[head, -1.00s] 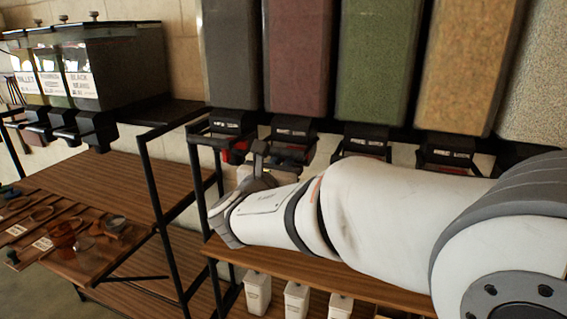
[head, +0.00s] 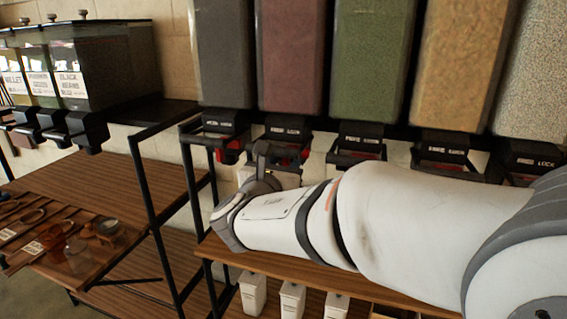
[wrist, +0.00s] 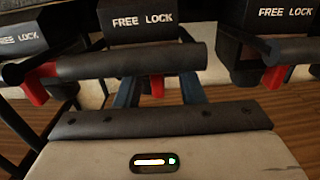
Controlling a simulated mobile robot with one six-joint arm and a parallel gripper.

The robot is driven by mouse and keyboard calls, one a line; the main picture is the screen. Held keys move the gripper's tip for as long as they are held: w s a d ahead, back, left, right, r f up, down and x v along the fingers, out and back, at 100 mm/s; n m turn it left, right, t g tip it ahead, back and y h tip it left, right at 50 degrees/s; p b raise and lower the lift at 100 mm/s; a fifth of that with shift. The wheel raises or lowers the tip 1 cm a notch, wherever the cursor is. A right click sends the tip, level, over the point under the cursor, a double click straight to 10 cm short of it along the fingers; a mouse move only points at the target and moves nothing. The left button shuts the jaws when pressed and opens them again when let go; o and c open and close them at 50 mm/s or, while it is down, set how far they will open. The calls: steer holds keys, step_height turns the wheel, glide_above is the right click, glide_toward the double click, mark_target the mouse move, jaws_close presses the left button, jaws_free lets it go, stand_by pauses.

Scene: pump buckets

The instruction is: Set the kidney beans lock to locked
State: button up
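The dark red bin (head: 293,60), second from the left in the large row, seems to hold the kidney beans; no name label is readable on it. Its black lock housing (head: 287,128) sits below. In the wrist view the middle housing (wrist: 142,20) reads "FREE LOCK", with a dark bar (wrist: 125,63) in front and a red lever (wrist: 157,86) partly hidden below. My gripper (wrist: 160,92) faces this unit. Its bluish fingers are apart on either side of the red lever, partly hidden by the bar. Contact cannot be told. In the head view my arm hides the fingers.
Similar locks with red levers stand close on the left (wrist: 35,88) and right (wrist: 273,77). A wooden shelf (head: 290,272) with white containers (head: 252,292) lies below my arm. Smaller bins (head: 100,65) and a wooden table (head: 105,180) are at the left.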

steer(key=v, duration=0.7)
steer(key=shift+s, duration=0.35)
steer(key=s+d+f+m+g+h, duration=0.1)
steer(key=d+f+m+g, duration=0.25)
steer(key=d, duration=0.25)
steer(key=s+d+f+m+g+h+p, duration=0.1)
steer(key=d+f+m+g, duration=0.1)
steer(key=d+m, duration=0.25)
steer(key=s+d+f+m+g+h, duration=0.1)
steer(key=s+d+f+m+g, duration=0.1)
steer(key=d+m+g, duration=0.3)
steer(key=s+d+f+m+g+y+p, duration=0.1)
steer(key=s+d+f+m+g+y, duration=0.1)
steer(key=s+m, duration=0.4)
steer(key=s+d+f+m+g+y+p, duration=0.1)
steer(key=s+f+m+y, duration=0.4)
steer(key=m, duration=0.8)
steer(key=shift+s+d+f+m+g+y, duration=0.3)
steer(key=shift+s+d+m+g+y, duration=0.15)
steer(key=shift+d+g, duration=0.2)
